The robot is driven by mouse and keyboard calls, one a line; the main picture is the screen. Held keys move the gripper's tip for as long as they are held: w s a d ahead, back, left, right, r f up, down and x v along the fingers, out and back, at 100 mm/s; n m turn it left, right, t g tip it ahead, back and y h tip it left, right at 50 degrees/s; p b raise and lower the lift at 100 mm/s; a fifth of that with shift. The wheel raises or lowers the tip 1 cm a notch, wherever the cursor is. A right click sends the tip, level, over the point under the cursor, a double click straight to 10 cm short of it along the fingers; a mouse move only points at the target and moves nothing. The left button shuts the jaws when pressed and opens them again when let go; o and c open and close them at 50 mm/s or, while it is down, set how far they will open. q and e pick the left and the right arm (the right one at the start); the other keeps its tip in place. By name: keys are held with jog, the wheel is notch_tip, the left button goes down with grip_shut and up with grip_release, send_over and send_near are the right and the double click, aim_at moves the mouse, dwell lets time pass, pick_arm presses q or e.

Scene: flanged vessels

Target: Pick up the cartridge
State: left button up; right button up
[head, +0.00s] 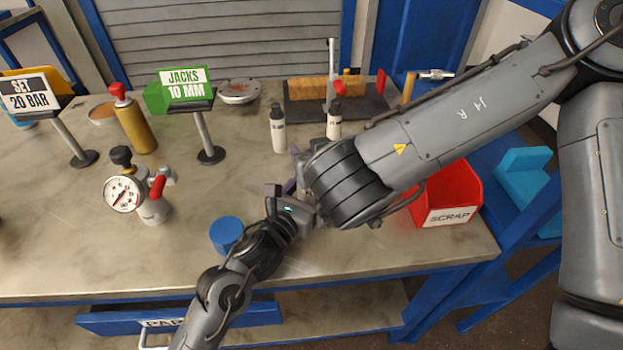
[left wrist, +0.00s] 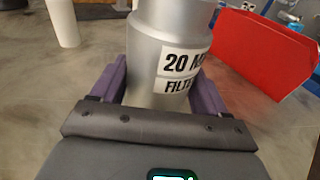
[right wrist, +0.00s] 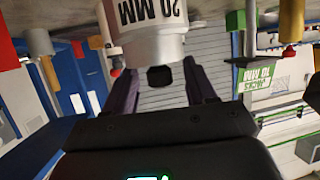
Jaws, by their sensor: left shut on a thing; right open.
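The cartridge is a silver cylinder with a white label reading "20 M…" and "FILTE…". In the left wrist view the cartridge (left wrist: 160,35) stands between the purple fingers of my left gripper (left wrist: 160,85), which is shut on it. In the right wrist view the cartridge (right wrist: 152,47) shows upside down, with a small dark knob (right wrist: 160,77) at its end. My right gripper (right wrist: 162,90) is open, one finger on each side of the knob. Whether the fingers touch it I cannot tell. In the head view my right arm hides the cartridge.
A red scrap bin (head: 449,196) stands right of the grippers. White bottles (head: 278,132) stand behind them. A blue cylinder (head: 227,234) is just left of my left arm. A pressure gauge (head: 124,194) and the jacks sign (head: 184,84) are farther left. Bare benchtop lies between.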

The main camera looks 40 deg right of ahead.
jog(key=shift+x, duration=1)
grip_shut()
